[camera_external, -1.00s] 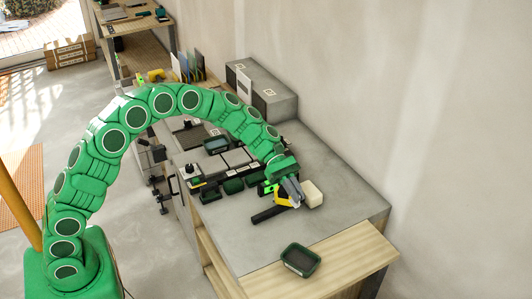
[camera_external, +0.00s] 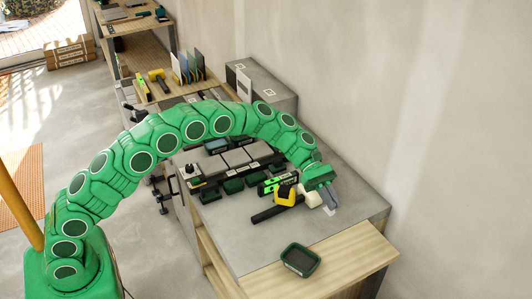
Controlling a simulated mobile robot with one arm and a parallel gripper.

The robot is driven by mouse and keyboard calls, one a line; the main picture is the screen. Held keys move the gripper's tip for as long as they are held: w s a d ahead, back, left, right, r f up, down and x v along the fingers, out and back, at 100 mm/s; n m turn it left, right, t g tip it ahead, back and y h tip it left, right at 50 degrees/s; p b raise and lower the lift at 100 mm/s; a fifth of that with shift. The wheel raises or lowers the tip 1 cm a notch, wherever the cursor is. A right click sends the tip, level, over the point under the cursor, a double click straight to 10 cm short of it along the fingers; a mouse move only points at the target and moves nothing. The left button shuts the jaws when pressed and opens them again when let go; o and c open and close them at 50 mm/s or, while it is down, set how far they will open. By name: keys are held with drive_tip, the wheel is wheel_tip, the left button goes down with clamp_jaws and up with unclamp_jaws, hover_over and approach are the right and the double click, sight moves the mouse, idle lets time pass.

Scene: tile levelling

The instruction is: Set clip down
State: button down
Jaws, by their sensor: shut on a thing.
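My gripper (camera_external: 331,205) is at the right part of the grey worktop, pointing down and to the right. It is shut, with a small pale piece, apparently the clip (camera_external: 328,212), at its fingertips. The clip is tiny in this view and partly hidden by the fingers. I cannot tell whether it touches the worktop or hangs just above it.
Left of my gripper are a cream block (camera_external: 311,196), a yellow and black tool (camera_external: 285,195) and a black bar (camera_external: 266,214). A dark green tray (camera_external: 300,260) stands at the front wooden edge. Grey worktop (camera_external: 350,225) is clear to the right.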

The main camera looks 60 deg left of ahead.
drive_tip(key=shift+w+d+f, duration=0.4)
drive_tip(key=shift+w+f, duration=0.8)
drive_tip(key=shift+w, duration=0.15)
drive_tip(key=shift+w+d+f, duration=0.4)
drive_tip(key=shift+w+f, duration=0.75)
drive_tip(key=shift+w, duration=0.25)
drive_tip(key=shift+w+d+f, duration=0.4)
drive_tip(key=shift+w+f, duration=0.8)
drive_tip(key=shift+w, duration=0.15)
drive_tip(key=shift+w+f, duration=0.1)
drive_tip(key=shift+f, duration=0.05)
drive_tip(key=shift+w+f, duration=0.1)
drive_tip(key=shift+f, duration=1.55)
drive_tip(key=shift+f, duration=0.1)
drive_tip(key=c, duration=1.2)
unclamp_jaws()
drive_tip(key=shift+c, duration=0.2)
